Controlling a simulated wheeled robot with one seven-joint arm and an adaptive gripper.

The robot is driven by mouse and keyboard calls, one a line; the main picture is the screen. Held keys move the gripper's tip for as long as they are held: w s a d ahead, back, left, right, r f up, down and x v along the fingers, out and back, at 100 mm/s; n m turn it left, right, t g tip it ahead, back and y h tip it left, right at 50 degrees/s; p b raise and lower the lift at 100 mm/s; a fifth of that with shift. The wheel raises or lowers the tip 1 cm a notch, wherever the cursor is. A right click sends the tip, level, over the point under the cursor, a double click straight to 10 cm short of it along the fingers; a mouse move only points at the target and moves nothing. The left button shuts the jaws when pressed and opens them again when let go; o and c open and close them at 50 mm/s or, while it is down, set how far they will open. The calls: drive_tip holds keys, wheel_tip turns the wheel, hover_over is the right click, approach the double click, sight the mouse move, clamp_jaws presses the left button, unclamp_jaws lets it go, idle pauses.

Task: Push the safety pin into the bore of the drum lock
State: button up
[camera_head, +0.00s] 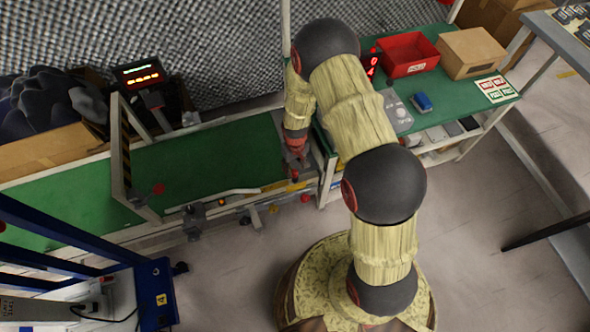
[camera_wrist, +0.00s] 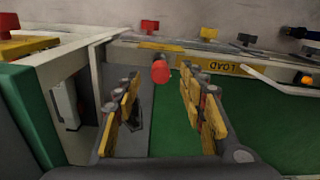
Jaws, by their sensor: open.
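My gripper (camera_wrist: 162,98) is open in the wrist view, its two yellow-padded fingers spread apart with nothing between the pads. A red cylindrical knob (camera_wrist: 160,71), which looks like the head of the safety pin, shows ahead of the gap between the fingertips, at the conveyor's edge rail. The pin's shaft, the drum lock and its bore cannot be made out; they may be hidden behind the red knob. In the head view my gripper (camera_head: 295,165) is small and dark, over the right end of the green conveyor near the front rail, and its fingers are unclear.
The green conveyor belt (camera_head: 215,158) has a front rail with a yellow LOAD label (camera_wrist: 222,69) and several knobs. A frame post (camera_head: 120,150) stands to the left. At right, a green bench holds a red bin (camera_head: 408,55) and a cardboard box (camera_head: 470,52).

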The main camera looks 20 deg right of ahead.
sight(295, 171)
wheel_tip(295, 171, up, 10)
drive_tip(key=shift+f, duration=0.15)
idle(0.7)
